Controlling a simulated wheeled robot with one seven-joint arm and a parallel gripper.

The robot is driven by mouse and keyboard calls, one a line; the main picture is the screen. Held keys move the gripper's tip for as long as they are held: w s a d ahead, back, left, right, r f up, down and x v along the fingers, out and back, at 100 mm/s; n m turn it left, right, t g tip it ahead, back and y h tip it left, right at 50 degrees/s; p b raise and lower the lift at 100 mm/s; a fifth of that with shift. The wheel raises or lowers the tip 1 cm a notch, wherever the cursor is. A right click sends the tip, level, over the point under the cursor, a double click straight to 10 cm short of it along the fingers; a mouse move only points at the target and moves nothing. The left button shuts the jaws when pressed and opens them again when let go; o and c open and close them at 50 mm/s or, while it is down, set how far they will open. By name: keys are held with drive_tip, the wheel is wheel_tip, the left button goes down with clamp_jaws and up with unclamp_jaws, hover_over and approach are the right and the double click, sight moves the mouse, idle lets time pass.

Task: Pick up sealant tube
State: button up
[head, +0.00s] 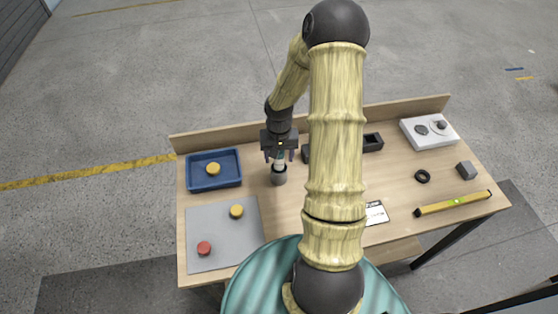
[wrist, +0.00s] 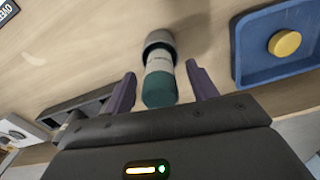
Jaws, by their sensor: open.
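The sealant tube (wrist: 159,80), pale with a dark green end, stands in a grey round holder (wrist: 158,40) in the wrist view. In the head view the grey holder (head: 279,178) is on the table below my gripper (head: 279,158), and the tube is partly hidden by it. In the wrist view my gripper (wrist: 161,72) is open, one finger on each side of the tube, with gaps showing. The tube's green end points toward my palm. I cannot tell how deep the fingers reach along it.
A blue tray (head: 190,183) with a yellow disc is left of the holder. A grey mat (head: 220,235) holds a red and a yellow disc. A dark open box (head: 373,142) lies to the right, partly behind my arm. A yellow level (head: 455,204) lies near the right edge.

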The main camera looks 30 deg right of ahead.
wheel_tip(320, 180, down, 2)
drive_tip(key=shift+f, duration=0.15)
drive_tip(key=shift+c, duration=0.5)
drive_tip(key=c, duration=1)
